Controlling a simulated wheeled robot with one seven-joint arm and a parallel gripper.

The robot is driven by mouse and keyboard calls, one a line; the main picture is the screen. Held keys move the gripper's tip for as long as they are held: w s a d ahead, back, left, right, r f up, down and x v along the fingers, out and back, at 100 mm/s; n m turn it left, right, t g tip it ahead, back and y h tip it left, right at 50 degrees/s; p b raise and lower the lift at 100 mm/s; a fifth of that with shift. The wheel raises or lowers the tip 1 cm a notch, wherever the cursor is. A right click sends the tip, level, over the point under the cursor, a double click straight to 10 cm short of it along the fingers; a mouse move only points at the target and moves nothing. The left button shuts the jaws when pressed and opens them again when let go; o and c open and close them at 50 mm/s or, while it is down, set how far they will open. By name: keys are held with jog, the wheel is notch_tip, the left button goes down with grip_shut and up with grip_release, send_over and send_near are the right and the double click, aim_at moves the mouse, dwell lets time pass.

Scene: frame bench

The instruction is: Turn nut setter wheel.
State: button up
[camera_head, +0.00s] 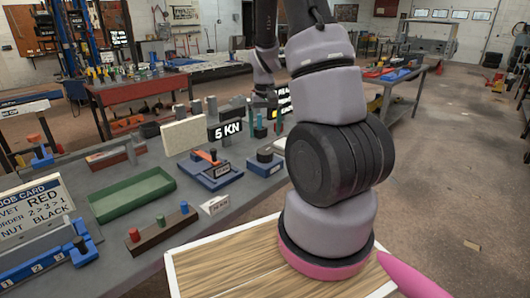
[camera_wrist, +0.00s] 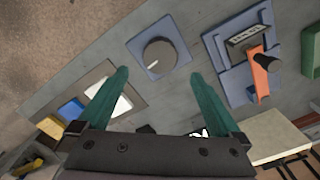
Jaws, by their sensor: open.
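A dark round wheel with a short white mark, which I take for the nut setter wheel (camera_wrist: 158,56), sits on a square blue base (camera_wrist: 181,50). In the head view the wheel (camera_head: 265,154) is on the grey bench, right of the red-lever fixture. My gripper (camera_wrist: 160,74) is open, its two teal fingers apart with nothing between them. In the wrist view the fingertips lie on either side of and just below the wheel. In the head view my gripper (camera_head: 269,127) shows small above and behind the wheel, partly hidden by my arm.
A blue fixture (camera_wrist: 238,80) with an orange-red lever (camera_wrist: 259,75) stands beside the wheel. A tray with blue and yellow blocks (camera_wrist: 70,109) lies on the other side. A cream panel (camera_head: 184,135), a "5 KN" sign (camera_head: 228,130) and a green tray (camera_head: 132,194) stand on the bench.

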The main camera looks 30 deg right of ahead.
aim_at(265, 151)
notch_tip(265, 151, down, 9)
jog(key=shift+r, duration=0.1)
dwell(0.3)
jog(key=c, duration=1.3)
jog(key=m, duration=0.4)
jog(key=o, duration=1.3)
notch_tip(265, 151, up, 11)
